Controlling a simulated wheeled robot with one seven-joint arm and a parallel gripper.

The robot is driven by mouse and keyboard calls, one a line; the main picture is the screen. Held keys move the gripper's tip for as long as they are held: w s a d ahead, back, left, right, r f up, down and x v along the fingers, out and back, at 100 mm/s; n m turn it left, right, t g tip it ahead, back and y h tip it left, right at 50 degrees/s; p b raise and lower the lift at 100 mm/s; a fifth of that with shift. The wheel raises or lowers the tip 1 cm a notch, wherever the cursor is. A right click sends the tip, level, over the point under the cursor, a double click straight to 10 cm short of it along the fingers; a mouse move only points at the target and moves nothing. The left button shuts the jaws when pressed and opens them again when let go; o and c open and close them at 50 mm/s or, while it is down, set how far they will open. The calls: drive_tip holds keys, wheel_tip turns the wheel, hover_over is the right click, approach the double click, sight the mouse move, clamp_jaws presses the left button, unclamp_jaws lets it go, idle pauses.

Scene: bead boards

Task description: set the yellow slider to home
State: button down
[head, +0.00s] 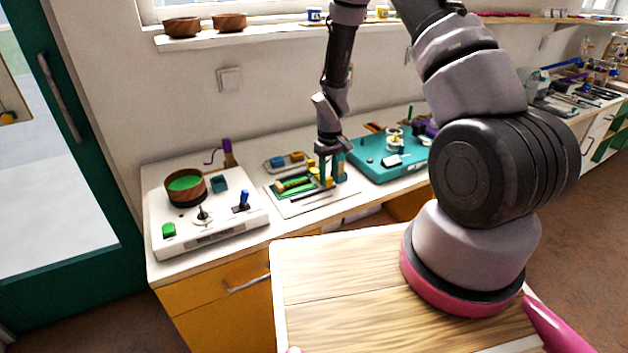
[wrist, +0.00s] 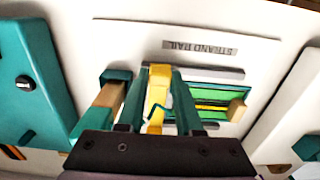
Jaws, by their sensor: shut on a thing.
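The yellow slider (wrist: 159,78) stands between the two teal fingers of my gripper (wrist: 157,88) in the wrist view, and the fingers are shut on it. It sits on a white board (wrist: 130,38) labelled "STRAND RAIL", beside a green strand panel (wrist: 215,95) with a yellow stripe. A wooden block with a teal end cap (wrist: 108,96) lies on the slider's other side. In the head view my gripper (head: 333,178) points down at the right end of the white board (head: 312,206), and its fingers partly hide the slider. The home mark cannot be made out.
A white console (head: 225,237) with a wooden bowl (head: 187,196), levers and a green button stands to the left. A teal board (head: 373,172) with several fittings stands close on the right. A small tray (head: 272,168) with blue and yellow blocks lies behind the white board.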

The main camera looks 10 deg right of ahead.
drive_tip(key=shift+w+d, duration=0.1)
drive_tip(key=shift+d, duration=0.1)
drive_tip(key=c, duration=0.6)
unclamp_jaws()
drive_tip(key=shift+d, duration=0.1)
drive_tip(key=shift+o, duration=0.2)
drive_tip(key=shift+r, duration=0.1)
wheel_tip(320, 180, up, 11)
